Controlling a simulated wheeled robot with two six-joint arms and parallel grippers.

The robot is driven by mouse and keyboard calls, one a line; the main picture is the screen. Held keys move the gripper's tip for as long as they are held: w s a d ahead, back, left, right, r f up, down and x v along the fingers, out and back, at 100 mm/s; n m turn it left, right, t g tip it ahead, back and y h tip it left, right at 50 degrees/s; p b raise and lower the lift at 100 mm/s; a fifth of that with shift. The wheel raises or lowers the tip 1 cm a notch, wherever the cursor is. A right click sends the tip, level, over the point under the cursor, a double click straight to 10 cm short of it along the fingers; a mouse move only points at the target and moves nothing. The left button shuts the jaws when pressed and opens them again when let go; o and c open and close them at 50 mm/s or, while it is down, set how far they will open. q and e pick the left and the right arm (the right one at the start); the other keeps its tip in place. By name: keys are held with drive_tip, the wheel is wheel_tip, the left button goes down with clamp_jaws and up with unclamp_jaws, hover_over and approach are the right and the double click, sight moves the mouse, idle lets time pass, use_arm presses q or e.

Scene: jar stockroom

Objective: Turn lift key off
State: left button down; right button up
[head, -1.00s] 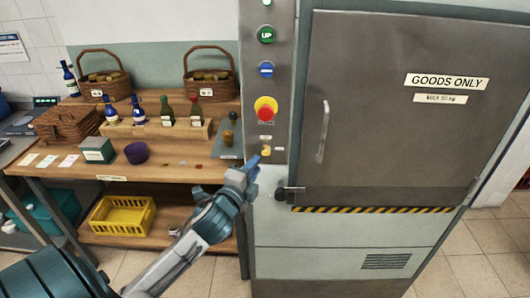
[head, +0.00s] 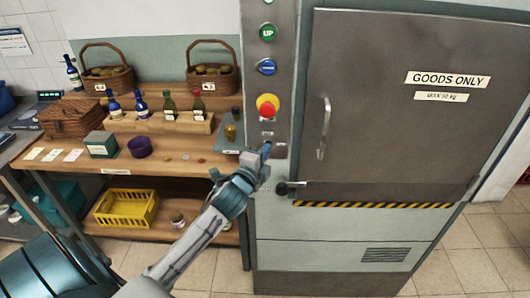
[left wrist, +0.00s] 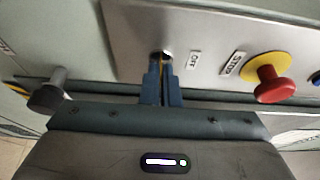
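The lift key (left wrist: 163,68) is a thin yellowish piece at the switch in the grey metal panel (left wrist: 125,30), beside a label reading OFF (left wrist: 194,59). My left gripper (left wrist: 163,84) has its two blue fingers close together around the key, at the panel face. In the head view the left gripper (head: 265,152) reaches the lower panel, below the red emergency button (head: 267,106), and hides most of the key. How far the key is turned cannot be told. My right gripper is not in view.
The red button on its yellow base (left wrist: 270,83) stands out near the fingers. The lift door (head: 390,110) is closed. A wooden shelf (head: 200,160) with bottles and baskets stands at left.

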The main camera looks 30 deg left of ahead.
use_arm(q)
drive_tip(key=shift+f, duration=0.1)
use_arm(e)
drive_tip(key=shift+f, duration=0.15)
